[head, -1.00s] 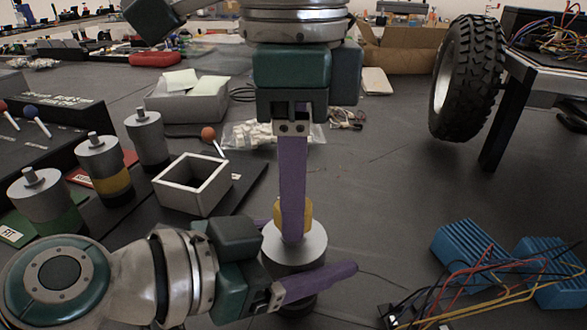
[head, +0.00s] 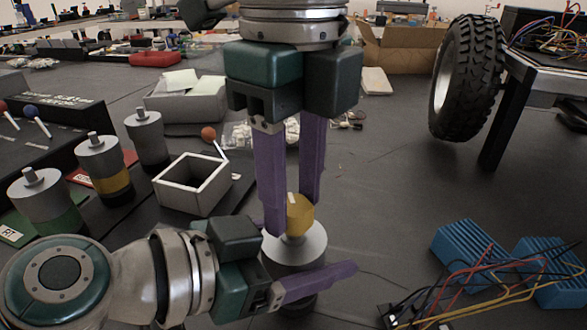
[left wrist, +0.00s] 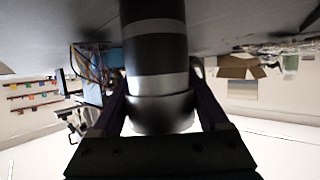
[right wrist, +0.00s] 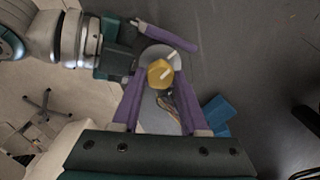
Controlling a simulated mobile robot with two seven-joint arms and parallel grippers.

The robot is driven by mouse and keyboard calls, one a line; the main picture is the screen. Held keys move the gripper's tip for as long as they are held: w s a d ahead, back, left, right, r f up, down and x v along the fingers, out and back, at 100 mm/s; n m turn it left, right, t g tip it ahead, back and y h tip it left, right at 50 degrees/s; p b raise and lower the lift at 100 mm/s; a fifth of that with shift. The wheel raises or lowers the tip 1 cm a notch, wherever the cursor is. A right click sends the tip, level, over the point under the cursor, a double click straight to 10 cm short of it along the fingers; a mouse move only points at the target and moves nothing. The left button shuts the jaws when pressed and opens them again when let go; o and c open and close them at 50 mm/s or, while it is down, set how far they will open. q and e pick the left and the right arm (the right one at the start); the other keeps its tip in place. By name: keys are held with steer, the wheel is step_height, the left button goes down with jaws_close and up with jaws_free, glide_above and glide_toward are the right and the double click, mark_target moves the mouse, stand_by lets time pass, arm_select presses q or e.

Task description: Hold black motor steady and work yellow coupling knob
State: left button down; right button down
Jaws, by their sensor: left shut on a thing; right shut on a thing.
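The black motor stands upright; its silver top disc (head: 310,246) shows in the head view, with much of its body hidden. My left gripper (head: 315,283) is shut around the motor's side. In the left wrist view the dark, silver-banded motor body (left wrist: 155,60) sits between the fingers. The yellow coupling knob (head: 300,217) sits on top of the motor, with a white mark on it. My right gripper (head: 293,210) points down from above and is shut on the knob. The knob also shows between the purple fingers in the right wrist view (right wrist: 158,74).
A hollow grey box (head: 192,184) and several grey cylinders, one with a yellow band (head: 104,170), stand to the left. Blue finned blocks (head: 470,250) with loose wires lie at the right. A wheel (head: 468,78) stands at the back right. Table right of the motor is mostly clear.

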stand_by(0.4)
steer(key=shift+c, duration=2.1)
jaws_free()
steer(key=shift+a, duration=0.1)
